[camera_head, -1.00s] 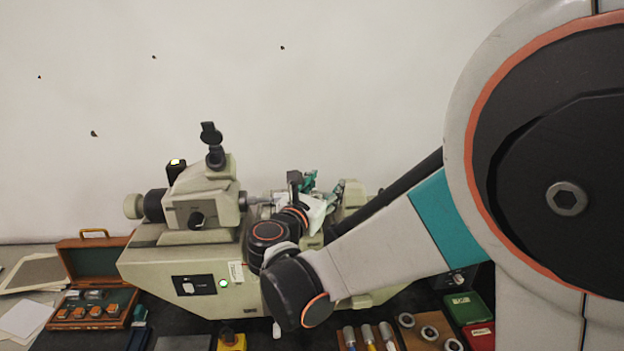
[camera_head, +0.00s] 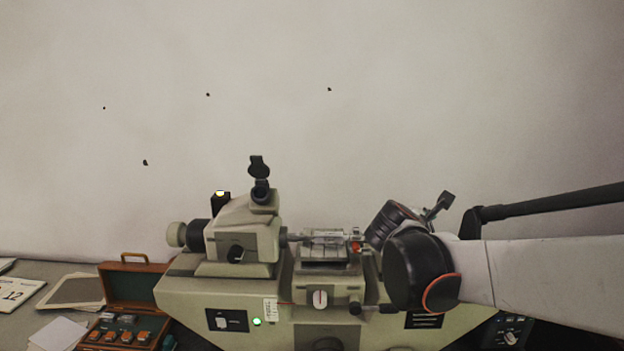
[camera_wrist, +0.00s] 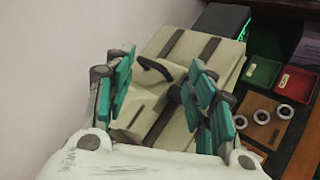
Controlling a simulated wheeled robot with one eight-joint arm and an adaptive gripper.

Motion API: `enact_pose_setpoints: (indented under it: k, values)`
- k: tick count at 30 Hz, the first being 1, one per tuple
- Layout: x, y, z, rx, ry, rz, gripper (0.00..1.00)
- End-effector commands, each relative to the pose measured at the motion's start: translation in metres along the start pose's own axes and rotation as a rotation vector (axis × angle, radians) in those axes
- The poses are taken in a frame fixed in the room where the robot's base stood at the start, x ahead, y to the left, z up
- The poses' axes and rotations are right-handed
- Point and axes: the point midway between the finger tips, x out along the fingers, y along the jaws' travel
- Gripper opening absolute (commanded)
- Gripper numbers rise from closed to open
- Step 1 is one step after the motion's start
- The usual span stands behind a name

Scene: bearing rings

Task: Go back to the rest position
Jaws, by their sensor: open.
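My gripper (camera_wrist: 163,95) shows in the wrist camera view with its teal-padded fingers spread apart and nothing between them. Beyond the fingers is the beige body of the measuring machine (camera_wrist: 190,50). In the head camera view the same machine (camera_head: 290,315) stands against the wall, with an eyepiece, a lit green lamp and a central stage (camera_head: 325,252). My arm reaches in from the right, and its wrist is in front of the machine's right part. The gripper's fingers are hidden in the head camera view.
Bearing rings (camera_wrist: 262,117) lie on a brown board at the right of the wrist camera view, beside a red tray (camera_wrist: 295,84) and a green tray (camera_wrist: 262,72). A wooden case (camera_head: 130,290) stands open left of the machine.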

Motion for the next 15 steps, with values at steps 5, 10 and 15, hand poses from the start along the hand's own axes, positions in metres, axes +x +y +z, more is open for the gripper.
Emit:
enact_pose_setpoints:
  k: [5,10,15]
  values:
    - [-0.024,-0.063,-0.01,0.368,0.124,-0.087,0.5]
    - [-0.054,-0.122,-0.03,0.753,0.232,-0.204,0.5]
    - [-0.086,-0.177,-0.057,1.135,0.319,-0.349,0.5]
